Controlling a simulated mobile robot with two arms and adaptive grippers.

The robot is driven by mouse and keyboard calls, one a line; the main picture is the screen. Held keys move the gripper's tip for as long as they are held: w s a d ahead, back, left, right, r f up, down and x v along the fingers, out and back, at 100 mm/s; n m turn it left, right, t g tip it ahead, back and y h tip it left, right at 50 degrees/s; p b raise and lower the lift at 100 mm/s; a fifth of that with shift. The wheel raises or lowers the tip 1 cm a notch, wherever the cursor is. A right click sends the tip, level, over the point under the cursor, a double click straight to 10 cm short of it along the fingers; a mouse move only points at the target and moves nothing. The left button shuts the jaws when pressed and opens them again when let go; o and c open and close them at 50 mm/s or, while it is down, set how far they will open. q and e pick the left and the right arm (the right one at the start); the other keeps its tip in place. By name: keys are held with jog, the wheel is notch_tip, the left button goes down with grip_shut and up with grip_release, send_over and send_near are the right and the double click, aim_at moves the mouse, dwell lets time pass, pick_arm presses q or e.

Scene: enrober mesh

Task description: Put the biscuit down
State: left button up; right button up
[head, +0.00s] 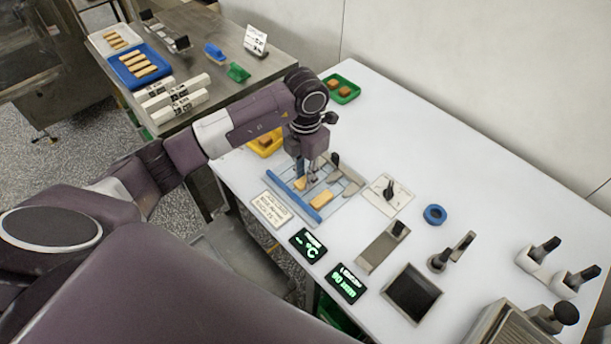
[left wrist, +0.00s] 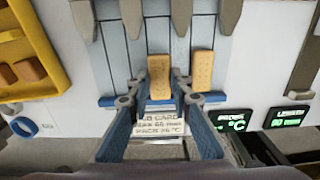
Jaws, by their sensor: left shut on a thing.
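My left gripper (head: 302,181) points down over the blue-grey mesh (head: 336,203) on the white table. It is shut on a biscuit (left wrist: 159,78), a pale oblong seen between the fingertips in the left wrist view. The fingers partly hide this biscuit in the head view. A second biscuit (head: 321,199) lies on the mesh to the right of the held one, apart from it; it also shows in the left wrist view (left wrist: 202,70). I cannot tell whether the held biscuit touches the mesh. My right gripper is not in view.
A blue bar (head: 296,208) edges the mesh's near side. Grey wedge-shaped pieces (left wrist: 179,18) stand along its far part. A yellow tray (head: 277,150) is close behind the gripper. A card (head: 272,209) and two displays (head: 308,245) lie in front. Table space at the back right is clear.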

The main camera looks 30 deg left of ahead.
pick_arm(q)
jog(key=shift+f, duration=0.8)
jog(key=shift+f, duration=0.2)
jog(key=o, duration=0.9)
jog(key=shift+c, duration=0.2)
jog(key=shift+r, duration=0.2)
notch_tip(320, 180, up, 12)
jog(key=b, duration=0.3)
jog(key=shift+b, duration=0.3)
